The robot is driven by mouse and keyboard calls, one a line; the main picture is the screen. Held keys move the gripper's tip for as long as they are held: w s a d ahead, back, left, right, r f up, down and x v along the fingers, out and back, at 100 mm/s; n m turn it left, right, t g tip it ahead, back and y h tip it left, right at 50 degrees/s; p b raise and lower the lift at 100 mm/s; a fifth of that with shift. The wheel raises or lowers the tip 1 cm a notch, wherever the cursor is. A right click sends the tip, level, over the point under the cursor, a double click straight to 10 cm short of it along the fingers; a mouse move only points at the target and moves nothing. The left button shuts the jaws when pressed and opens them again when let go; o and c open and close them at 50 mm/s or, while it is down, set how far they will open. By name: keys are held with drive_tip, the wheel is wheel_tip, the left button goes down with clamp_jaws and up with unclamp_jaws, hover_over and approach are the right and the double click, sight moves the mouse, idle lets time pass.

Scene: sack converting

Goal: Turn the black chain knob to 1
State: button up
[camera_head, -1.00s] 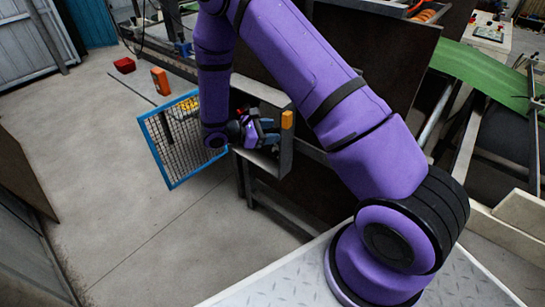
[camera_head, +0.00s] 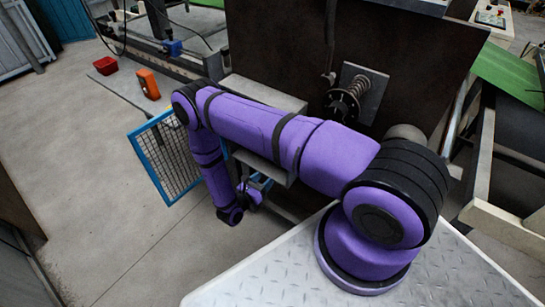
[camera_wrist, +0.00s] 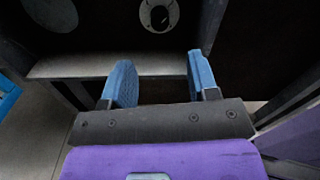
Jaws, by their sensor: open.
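In the wrist view a black knob (camera_wrist: 160,17) sits in a pale round dial plate (camera_wrist: 147,8) at the top edge, on a dark panel. The plate is partly cut off, and I cannot read any marks or numbers on it. My gripper (camera_wrist: 160,62) has its two blue fingers spread apart with nothing between them. The knob lies ahead of the fingers, about midway between them in the picture, and apart from them. In the head view the knob is not seen, and my gripper is mostly hidden behind my arm and the grey box.
A grey metal ledge (camera_wrist: 110,66) lies between fingers and panel. In the head view a grey box (camera_head: 262,92) is behind my arm, a blue-framed mesh guard (camera_head: 165,160) beside it. A spring shaft (camera_head: 345,103) stands out right. Open floor lies left, near a red bin (camera_head: 105,65).

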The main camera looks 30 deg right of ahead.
drive_tip(key=x, duration=1)
drive_tip(key=shift+w+d, duration=0.2)
drive_tip(key=shift+d, duration=0.15)
drive_tip(key=shift+c, duration=0.2)
drive_tip(key=c, duration=0.9)
